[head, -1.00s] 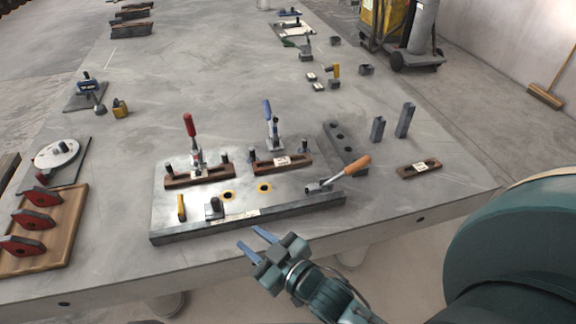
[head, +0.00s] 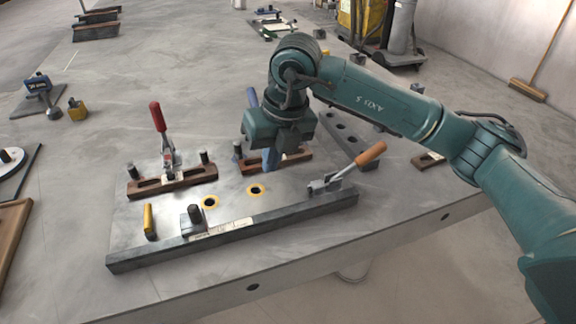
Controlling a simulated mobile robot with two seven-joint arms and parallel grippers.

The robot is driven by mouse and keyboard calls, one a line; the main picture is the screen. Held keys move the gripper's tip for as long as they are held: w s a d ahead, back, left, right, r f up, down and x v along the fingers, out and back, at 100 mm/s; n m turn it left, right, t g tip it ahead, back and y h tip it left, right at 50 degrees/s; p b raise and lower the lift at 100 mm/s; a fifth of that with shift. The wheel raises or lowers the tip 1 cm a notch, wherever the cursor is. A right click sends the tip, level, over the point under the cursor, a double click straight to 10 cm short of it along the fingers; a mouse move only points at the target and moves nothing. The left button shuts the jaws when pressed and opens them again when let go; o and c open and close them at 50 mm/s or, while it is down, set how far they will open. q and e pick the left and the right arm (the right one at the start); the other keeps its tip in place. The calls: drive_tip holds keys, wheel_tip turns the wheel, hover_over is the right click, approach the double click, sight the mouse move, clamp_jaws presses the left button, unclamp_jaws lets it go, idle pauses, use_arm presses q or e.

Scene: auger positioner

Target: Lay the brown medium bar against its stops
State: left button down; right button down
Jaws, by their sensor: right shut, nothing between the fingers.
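My right gripper (head: 270,160) points down at the middle of the fixture plate (head: 230,197), its blue fingers shut and empty. It is in front of a brown slotted bar (head: 298,157), which it partly hides; I cannot tell whether they touch. That bar lies by a dark post (head: 238,149). A longer brown slotted bar (head: 172,183) lies at the plate's left, by two dark posts. A small brown bar (head: 424,161) lies on the table at the right, partly behind my arm. Which one is the medium bar is not marked legibly. My left gripper is out of view.
A red-handled clamp (head: 159,122) stands behind the left bar. A blue-handled clamp (head: 252,97) is mostly hidden by my gripper.

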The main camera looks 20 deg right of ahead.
sight(283, 182)
drive_tip(key=w+d+m+t+h, duration=0.1)
drive_tip(key=w+d+h, duration=0.1)
drive_tip(key=d, duration=0.2)
drive_tip(key=x, duration=0.9)
drive_tip(key=shift+w+a, duration=0.1)
drive_tip(key=shift+a, duration=0.05)
drive_tip(key=shift+w+r, duration=0.15)
drive_tip(key=shift+w, duration=0.45)
drive_tip(key=shift+w+r, duration=0.15)
drive_tip(key=shift+w, duration=1.15)
